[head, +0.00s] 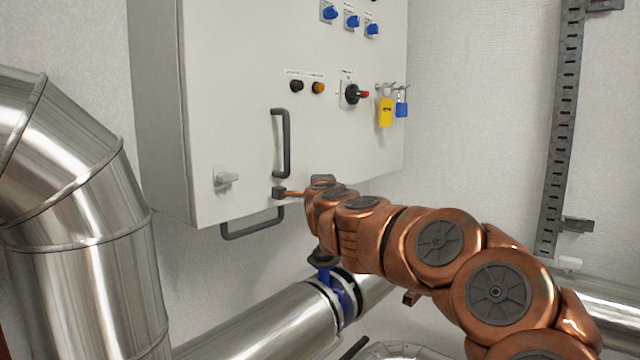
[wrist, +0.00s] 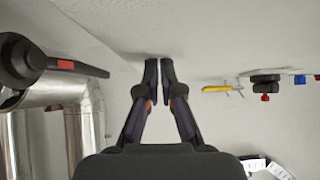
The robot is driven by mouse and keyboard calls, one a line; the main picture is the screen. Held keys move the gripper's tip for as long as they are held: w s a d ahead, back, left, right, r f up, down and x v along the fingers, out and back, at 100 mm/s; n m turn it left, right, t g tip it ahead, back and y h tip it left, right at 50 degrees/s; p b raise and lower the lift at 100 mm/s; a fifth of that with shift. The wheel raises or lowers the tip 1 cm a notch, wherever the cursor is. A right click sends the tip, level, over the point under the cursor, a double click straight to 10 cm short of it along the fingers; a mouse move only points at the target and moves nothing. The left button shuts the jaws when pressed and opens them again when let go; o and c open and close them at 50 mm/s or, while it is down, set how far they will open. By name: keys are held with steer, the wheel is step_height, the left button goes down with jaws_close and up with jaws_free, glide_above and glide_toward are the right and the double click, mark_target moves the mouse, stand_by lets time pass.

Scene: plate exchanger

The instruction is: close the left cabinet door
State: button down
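The grey-white cabinet door (head: 235,110) fills the upper middle of the head view, its face towards me. It has a dark vertical handle (head: 287,143) and a small grey latch (head: 225,179) near the lower left. I cannot tell whether it stands ajar. My gripper (head: 279,192) is by the lower part of the face, just below the handle. In the wrist view its two dark fingers (wrist: 160,68) are close together with nothing seen between them. Their tips are at or very near a pale surface; contact is unclear.
A second dark handle (head: 250,228) shows below the cabinet's lower edge. Yellow (head: 385,112) and blue (head: 402,108) padlocks hang at the right. A large metal duct (head: 75,240) stands at the left. A pipe with a blue valve (head: 335,287) runs below.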

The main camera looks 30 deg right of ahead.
steer(key=shift+w+a+r, duration=0.2)
steer(key=shift+a+r, duration=0.1)
steer(key=shift+a, duration=0.1)
steer(key=shift+f, duration=0.1)
steer(key=s+a, duration=0.3)
steer(key=s, duration=1)
steer(key=shift+b, duration=0.45)
